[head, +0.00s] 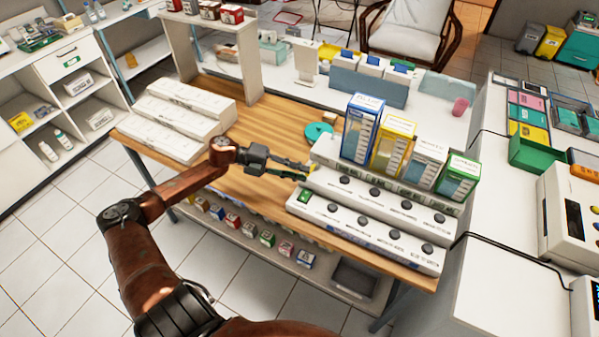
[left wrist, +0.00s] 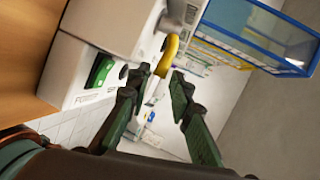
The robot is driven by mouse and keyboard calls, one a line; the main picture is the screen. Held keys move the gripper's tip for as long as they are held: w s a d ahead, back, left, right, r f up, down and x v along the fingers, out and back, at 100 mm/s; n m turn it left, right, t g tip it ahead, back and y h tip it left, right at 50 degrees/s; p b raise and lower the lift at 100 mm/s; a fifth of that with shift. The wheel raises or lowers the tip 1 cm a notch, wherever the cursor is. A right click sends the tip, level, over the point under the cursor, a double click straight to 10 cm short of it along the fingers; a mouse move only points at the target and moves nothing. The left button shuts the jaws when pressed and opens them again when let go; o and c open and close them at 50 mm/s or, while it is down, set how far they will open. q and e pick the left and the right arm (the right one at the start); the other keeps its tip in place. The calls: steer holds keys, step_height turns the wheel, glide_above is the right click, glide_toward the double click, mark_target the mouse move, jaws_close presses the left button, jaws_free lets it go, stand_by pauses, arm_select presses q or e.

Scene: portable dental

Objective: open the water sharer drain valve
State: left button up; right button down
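The water sharer appears to be the white stepped unit (head: 375,215) with rows of black knobs and tall coloured boxes on top. A small yellow lever (head: 312,168), which looks like the drain valve, shows at its left end. In the left wrist view the yellow lever (left wrist: 167,55) stands out from the white body, just ahead of and between the finger lines. My left gripper (head: 303,169) is at this end, with its fingers (left wrist: 155,80) apart and nothing between them. Whether a finger touches the lever cannot be told. My right gripper is not in view.
The wooden table (head: 262,120) has free room behind my left gripper. White boxes (head: 180,120) lie at its left, and a teal disc (head: 318,131) lies behind the gripper. The tall blue box (head: 362,128) stands close by on the unit.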

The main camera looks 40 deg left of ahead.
arm_select(q)
steer(key=v, duration=1.2)
steer(key=shift+s, duration=0.15)
